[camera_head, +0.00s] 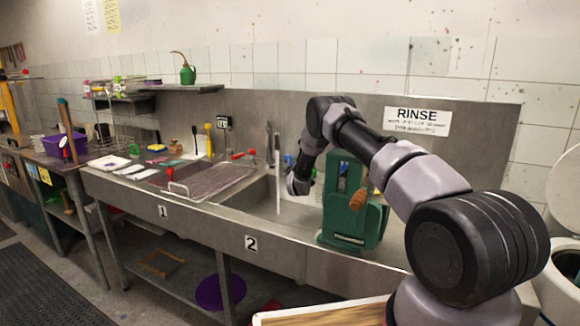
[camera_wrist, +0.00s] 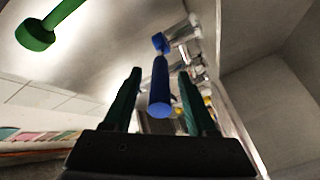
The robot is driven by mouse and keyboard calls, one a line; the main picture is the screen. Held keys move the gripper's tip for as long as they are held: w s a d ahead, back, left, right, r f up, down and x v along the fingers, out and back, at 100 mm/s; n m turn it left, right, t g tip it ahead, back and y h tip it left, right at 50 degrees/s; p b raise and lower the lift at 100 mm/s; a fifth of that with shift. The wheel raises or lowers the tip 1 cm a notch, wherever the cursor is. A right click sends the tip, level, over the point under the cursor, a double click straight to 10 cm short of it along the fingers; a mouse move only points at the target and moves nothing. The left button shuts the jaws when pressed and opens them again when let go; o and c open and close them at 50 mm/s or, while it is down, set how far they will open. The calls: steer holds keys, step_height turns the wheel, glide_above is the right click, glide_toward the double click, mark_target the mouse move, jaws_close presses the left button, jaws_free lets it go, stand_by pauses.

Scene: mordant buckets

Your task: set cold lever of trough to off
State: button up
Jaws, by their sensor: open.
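The trough (camera_head: 210,221) is a long steel sink with sections marked 1 and 2. A blue lever (camera_wrist: 160,88) with a round end lies between the two fingers of my gripper (camera_wrist: 160,73) in the wrist view. The fingers are open, dark green, one on each side of the lever; I cannot tell whether either touches it. A small blue part (camera_head: 289,160) shows beside my wrist in the head view. A green-handled piece (camera_wrist: 37,33) is at the wrist view's upper left. In the head view my gripper (camera_head: 298,187) hangs over the basin, its fingers mostly hidden.
A green machine with a wooden handle (camera_head: 356,226) stands on the trough rim close under my arm. A steel tap (camera_head: 277,160) rises left of my gripper. The RINSE sign (camera_head: 417,119) is on the back panel.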

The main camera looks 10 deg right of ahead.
jaws_close()
stand_by(1.3)
